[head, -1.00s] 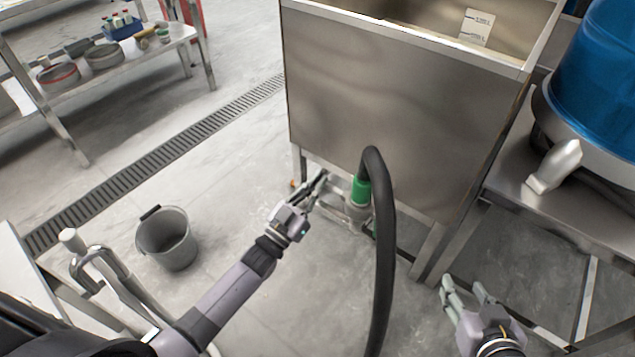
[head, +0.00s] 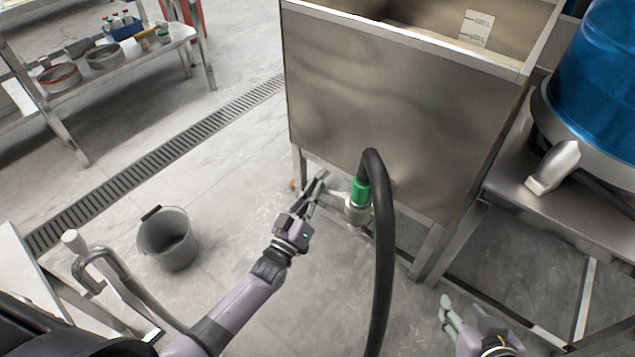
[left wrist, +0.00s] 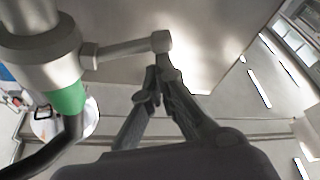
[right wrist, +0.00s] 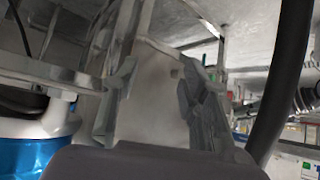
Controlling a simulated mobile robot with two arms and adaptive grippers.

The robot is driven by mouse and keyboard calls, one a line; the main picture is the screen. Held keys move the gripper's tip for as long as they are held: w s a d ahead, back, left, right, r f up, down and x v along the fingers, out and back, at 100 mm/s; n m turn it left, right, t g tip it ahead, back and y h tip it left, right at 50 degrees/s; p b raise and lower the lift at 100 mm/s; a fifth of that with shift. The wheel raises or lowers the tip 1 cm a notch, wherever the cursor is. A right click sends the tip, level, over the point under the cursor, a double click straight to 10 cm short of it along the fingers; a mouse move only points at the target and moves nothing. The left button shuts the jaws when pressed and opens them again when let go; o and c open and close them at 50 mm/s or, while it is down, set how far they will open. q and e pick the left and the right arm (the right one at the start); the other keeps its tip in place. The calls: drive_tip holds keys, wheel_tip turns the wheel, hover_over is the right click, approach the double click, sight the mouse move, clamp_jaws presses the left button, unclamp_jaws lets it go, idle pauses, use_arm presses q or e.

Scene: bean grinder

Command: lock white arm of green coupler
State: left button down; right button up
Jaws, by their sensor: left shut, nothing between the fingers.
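My left gripper (head: 320,177) is shut and empty. Its fingertips (left wrist: 158,74) appear just below the arm's tip; I cannot tell if they touch. My right gripper (head: 444,306) is open and empty, low at right.
The steel tank (head: 390,100) stands above the coupler. The black hose (head: 384,260) hangs down between my grippers. A grey bucket (head: 167,240) stands on the floor at left. A steel table (head: 545,215) with a blue container (head: 600,75) is at right.

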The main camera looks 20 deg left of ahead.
use_arm(q)
drive_tip(key=shift+s+d+f+n+g+y+p, duration=0.15)
drive_tip(key=shift+d+f+n+g+y+p, duration=0.55)
drive_tip(key=shift+n, duration=1.5)
drive_tip(key=shift+s+d+f+n+g+y+p, duration=0.15)
drive_tip(key=shift+f+n+y, duration=0.35)
drive_tip(key=shift+f+n, duration=1.15)
drive_tip(key=shift+s+d+f+n+g+y+p, duration=0.25)
drive_tip(key=shift+d+n+g+y+p, duration=0.25)
drive_tip(key=shift+n, duration=2.25)
use_arm(e)
drive_tip(key=s+d+f+g+h, duration=0.1)
drive_tip(key=s+d+f+g, duration=0.2)
drive_tip(key=s, duration=0.7)
drive_tip(key=shift+d+f+g, duration=0.15)
drive_tip(key=shift+f+g, duration=0.15)
drive_tip(key=shift+g, duration=1)
